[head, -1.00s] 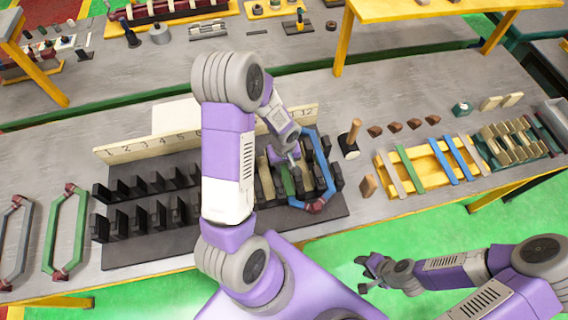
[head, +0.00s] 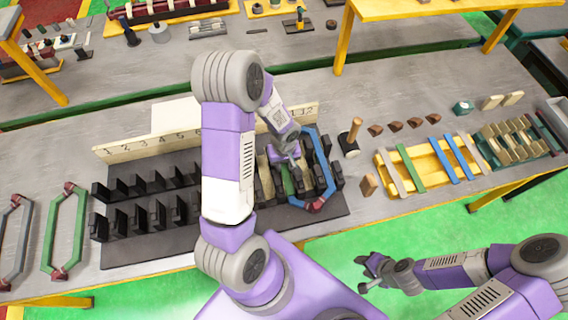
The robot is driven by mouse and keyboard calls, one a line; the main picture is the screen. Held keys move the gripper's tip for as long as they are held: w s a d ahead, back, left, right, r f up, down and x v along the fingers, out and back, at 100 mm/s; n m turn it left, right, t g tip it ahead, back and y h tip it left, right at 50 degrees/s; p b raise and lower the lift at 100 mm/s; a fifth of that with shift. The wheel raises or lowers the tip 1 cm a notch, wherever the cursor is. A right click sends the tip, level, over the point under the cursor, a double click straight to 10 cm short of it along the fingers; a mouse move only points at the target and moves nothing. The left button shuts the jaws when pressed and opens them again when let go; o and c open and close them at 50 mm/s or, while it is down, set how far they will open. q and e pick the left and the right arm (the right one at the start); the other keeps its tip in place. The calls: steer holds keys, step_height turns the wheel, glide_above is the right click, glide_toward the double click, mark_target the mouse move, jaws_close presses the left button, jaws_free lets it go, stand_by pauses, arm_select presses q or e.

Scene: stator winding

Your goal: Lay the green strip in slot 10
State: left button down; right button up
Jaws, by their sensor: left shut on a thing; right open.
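The black stator block (head: 165,243) lies on the bench with rows of dark teeth and a numbered board (head: 130,148) behind it. My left gripper (head: 287,162) is low over the right part of the block, shut on a green strip (head: 287,180). The strip lies lengthwise among the teeth; my arm hides part of the block and the middle numbers, so I cannot tell the exact slot or how deep the strip sits. A blue coil (head: 321,160) sits around teeth to the right. My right gripper (head: 366,272) is open and empty, in front of the bench.
A yellow rack (head: 396,192) at right holds grey, green and blue strips. A mallet (head: 351,140) and several brown wedges (head: 395,127) stand between. A green coil (head: 66,230) and a grey coil (head: 14,240) lie at left.

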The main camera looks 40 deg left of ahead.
mark_target(284, 168)
arm_select(q)
steer(key=shift+f+b, duration=0.3)
steer(key=shift+b, duration=0.05)
stand_by(0.4)
steer(key=c, duration=0.7)
jaws_free()
steer(key=shift+c, duration=0.2)
steer(key=shift+r, duration=0.25)
steer(key=shift+r+p, duration=0.45)
steer(key=shift+r, duration=0.05)
steer(key=shift+r, duration=0.1)
step_height(284, 168, up, 7)
steer(key=p, duration=0.5)
steer(key=shift+r, duration=0.2)
